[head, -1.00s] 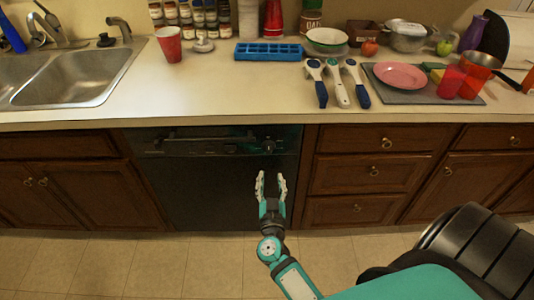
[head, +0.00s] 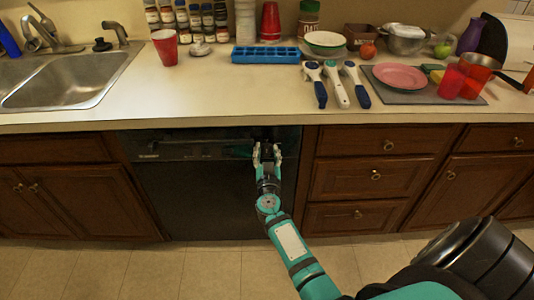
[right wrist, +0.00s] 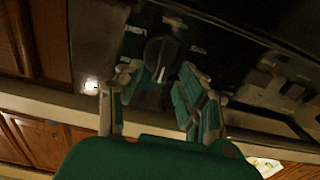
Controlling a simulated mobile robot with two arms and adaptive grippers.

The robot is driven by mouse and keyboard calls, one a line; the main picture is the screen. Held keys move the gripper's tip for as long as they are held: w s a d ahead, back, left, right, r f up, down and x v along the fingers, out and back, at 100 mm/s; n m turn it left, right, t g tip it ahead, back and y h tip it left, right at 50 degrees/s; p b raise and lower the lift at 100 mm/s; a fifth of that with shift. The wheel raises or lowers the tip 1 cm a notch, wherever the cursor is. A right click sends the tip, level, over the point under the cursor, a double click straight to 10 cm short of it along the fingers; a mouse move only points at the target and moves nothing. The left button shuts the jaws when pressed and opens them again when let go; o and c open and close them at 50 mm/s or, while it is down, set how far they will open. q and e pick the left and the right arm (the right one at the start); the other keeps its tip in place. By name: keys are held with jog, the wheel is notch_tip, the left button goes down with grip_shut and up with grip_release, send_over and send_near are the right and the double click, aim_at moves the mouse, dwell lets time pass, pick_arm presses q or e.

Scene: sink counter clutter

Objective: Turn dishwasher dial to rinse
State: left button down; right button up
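The black dishwasher (head: 200,195) is set under the counter. Its dark control panel (head: 190,150) runs along the top. The round black dial (right wrist: 163,50), with a pale pointer mark, shows in the right wrist view just beyond and between my fingertips. In the head view the dial is mostly hidden behind my fingers. My right gripper (head: 267,148) is open in front of the panel's right part; it also shows in the right wrist view (right wrist: 157,72). I cannot tell whether a finger touches the dial. Small labels around the dial are too blurred to read. My left gripper is not in view.
The counter edge (head: 220,122) overhangs just above the panel. Wooden drawers (head: 365,180) with ring pulls stand right of the dishwasher. Cabinet doors (head: 80,195) are on the left. The counter holds a blue tray (head: 265,56), several utensils and dishes. The floor (head: 190,265) in front is clear.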

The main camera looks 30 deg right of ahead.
grip_shut()
jog(key=shift+m, duration=0.3)
jog(key=shift+s+d+m+p, duration=0.15)
jog(key=shift+m+p, duration=0.4)
jog(key=shift+m, duration=0.45)
jog(key=m, duration=0.2)
jog(key=shift+s+d+f+m, duration=0.1)
jog(key=shift+d+m, duration=0.1)
jog(key=shift+m, duration=0.1)
jog(key=m, duration=0.2)
jog(key=shift+d+f+m, duration=0.15)
jog(key=shift+m, duration=0.15)
jog(key=shift+s+d+f+m, duration=0.1)
jog(key=shift+m, duration=0.85)
jog(key=shift+s+d+f+m, duration=0.1)
jog(key=shift+m, duration=0.85)
